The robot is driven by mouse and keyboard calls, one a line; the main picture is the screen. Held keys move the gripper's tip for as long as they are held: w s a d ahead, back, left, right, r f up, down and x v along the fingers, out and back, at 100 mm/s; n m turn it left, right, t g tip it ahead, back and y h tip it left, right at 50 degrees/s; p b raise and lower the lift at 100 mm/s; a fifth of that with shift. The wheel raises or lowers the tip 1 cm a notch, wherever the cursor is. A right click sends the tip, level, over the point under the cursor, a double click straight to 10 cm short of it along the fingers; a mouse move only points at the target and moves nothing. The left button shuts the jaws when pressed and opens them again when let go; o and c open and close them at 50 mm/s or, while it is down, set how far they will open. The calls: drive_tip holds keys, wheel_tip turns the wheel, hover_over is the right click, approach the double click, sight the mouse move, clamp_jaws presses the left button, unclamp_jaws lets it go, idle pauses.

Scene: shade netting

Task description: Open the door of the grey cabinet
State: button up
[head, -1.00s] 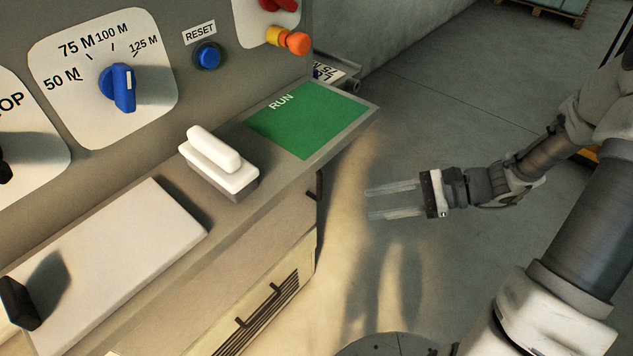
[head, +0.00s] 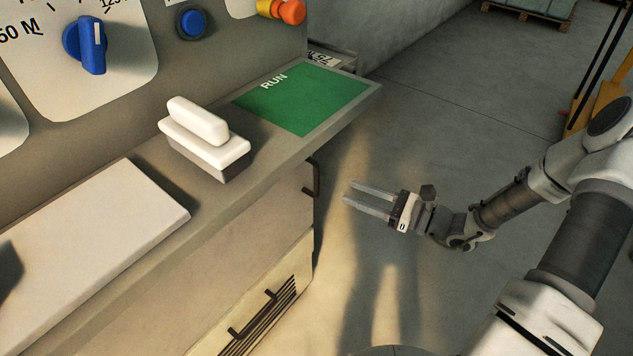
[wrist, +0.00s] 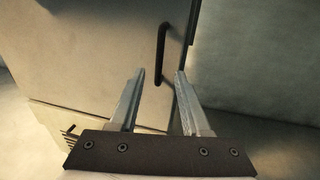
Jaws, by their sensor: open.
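The grey cabinet door (head: 245,215) is the upper front panel under the worktop, and it looks shut. Its dark bar handle (head: 313,178) is upright near the panel's right edge. In the wrist view the handle (wrist: 162,52) stands ahead of the fingers, between their lines or close to the left one. My gripper (head: 356,194) is open and empty, to the right of the handle and apart from it. Both fingers show in the wrist view (wrist: 158,80), pointing toward the door panel (wrist: 95,45).
Below the door is a drawer-like front (head: 265,310) with a dark handle and slots. The worktop above holds a white block-shaped object (head: 205,135), a green RUN panel (head: 305,100) and a white slab (head: 95,235). Open floor (head: 450,130) lies to the right.

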sight(317, 193)
drive_tip(key=b+x, duration=0.2)
drive_tip(key=x, duration=0.8)
drive_tip(key=shift+a, duration=0.2)
clamp_jaws()
idle(1.0)
